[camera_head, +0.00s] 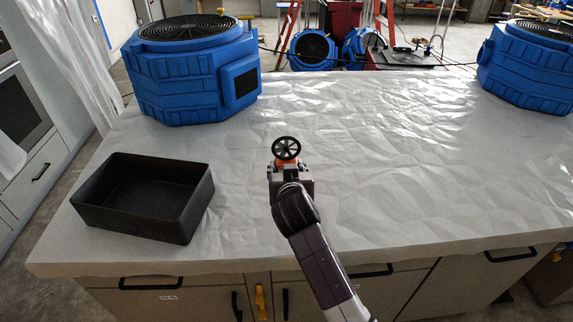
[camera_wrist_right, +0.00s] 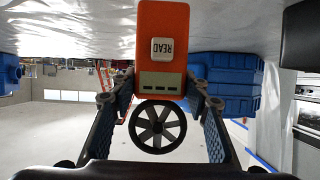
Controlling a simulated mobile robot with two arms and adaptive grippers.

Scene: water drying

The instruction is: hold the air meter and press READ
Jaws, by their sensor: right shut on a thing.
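The air meter is an orange handheld body (camera_wrist_right: 163,22) with a black spoked fan wheel (camera_head: 286,149) at one end. My right gripper (camera_head: 287,168) is shut on it over the middle of the covered counter, with the wheel on the far side. In the right wrist view, the picture is upside down and a finger lies on each side of the meter. The white READ button (camera_wrist_right: 163,49) and a small grey display (camera_wrist_right: 161,83) face the camera, with nothing touching the button. I cannot tell whether the meter touches the counter. My left gripper is out of view.
A black open tray (camera_head: 190,212) sits empty at the counter's left. Large blue air movers stand at the back left (camera_head: 190,80) and back right (camera_head: 525,75). The wrinkled white sheet (camera_head: 420,170) on the counter is otherwise clear. Drawers line the front.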

